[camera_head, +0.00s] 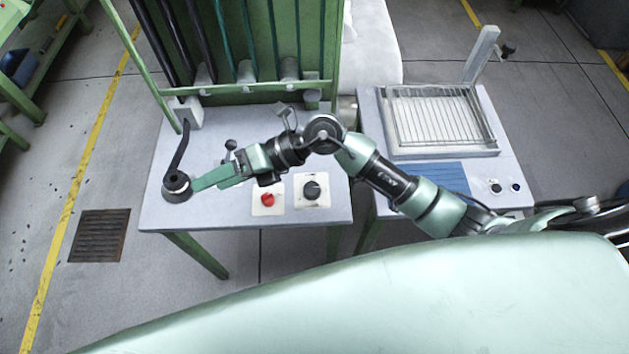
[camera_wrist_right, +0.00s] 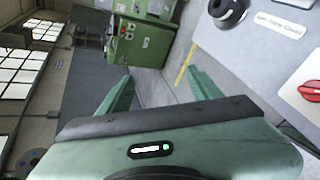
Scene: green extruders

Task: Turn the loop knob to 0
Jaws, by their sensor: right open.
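A black round knob (camera_head: 312,190) sits on a white plate at the front right of the left grey table; its marks are too small to read. A red knob (camera_head: 267,199) on a white plate is just left of it and also shows at the right edge of the wrist view (camera_wrist_right: 312,91). Which one is the loop knob I cannot read. My right gripper (camera_head: 204,180) points left over the table, left of both knobs and apart from them. In the wrist view its fingers (camera_wrist_right: 162,88) are apart with nothing between them. My left gripper is not in view.
A black lever with a round base (camera_head: 177,188) stands at the table's left corner, close to my right fingertips. A green frame with hoses (camera_head: 262,60) rises behind. A second table with a wire rack tray (camera_head: 440,118) and a blue slatted panel (camera_head: 436,178) is on the right.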

